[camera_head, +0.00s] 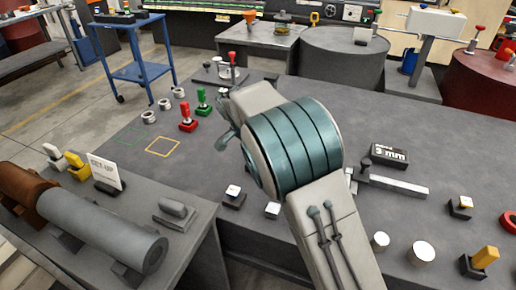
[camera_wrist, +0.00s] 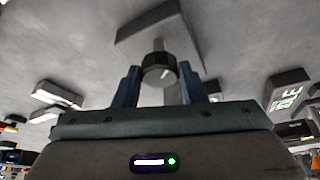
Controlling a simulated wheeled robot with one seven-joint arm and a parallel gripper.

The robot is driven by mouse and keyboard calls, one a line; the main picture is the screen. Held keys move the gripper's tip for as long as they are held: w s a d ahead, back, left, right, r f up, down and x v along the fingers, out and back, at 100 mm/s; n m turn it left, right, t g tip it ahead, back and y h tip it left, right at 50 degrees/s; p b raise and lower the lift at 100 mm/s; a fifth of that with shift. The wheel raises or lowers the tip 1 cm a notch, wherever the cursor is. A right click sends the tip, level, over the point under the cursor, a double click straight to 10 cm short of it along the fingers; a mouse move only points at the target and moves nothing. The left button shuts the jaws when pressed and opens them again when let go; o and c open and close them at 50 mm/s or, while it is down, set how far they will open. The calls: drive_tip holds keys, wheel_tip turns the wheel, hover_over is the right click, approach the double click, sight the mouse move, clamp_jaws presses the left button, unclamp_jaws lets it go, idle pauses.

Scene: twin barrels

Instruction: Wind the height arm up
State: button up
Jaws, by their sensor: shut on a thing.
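My gripper (camera_wrist: 160,88) shows in the wrist view with its two blue fingers on either side of a dark round knob (camera_wrist: 158,69) with a pale mark. It is shut on this knob. The knob sits on a short pale stem in front of a grey block (camera_wrist: 150,22). In the head view my arm crosses the middle of the picture, and I cannot make out the fingertips or the held knob. A sign reading 3 mm (camera_head: 388,156) stands to the right of my arm, behind a pale flat bar (camera_head: 398,184). I cannot tell which part is the height arm.
Green (camera_head: 202,100) and red (camera_head: 187,118) handled pieces stand on the dark bench left of my arm. White-topped blocks (camera_head: 232,194) and a yellow-topped block (camera_head: 484,258) stand nearer. A grey cylinder (camera_head: 105,232) lies at the left.

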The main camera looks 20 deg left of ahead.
drive_tip(key=o, duration=1)
drive_tip(key=shift+r, duration=0.1)
drive_tip(key=p+v, duration=0.1)
drive_tip(key=v, duration=1.2)
drive_tip(key=shift+s+a+r, duration=0.15)
drive_tip(key=shift+s+r, duration=0.1)
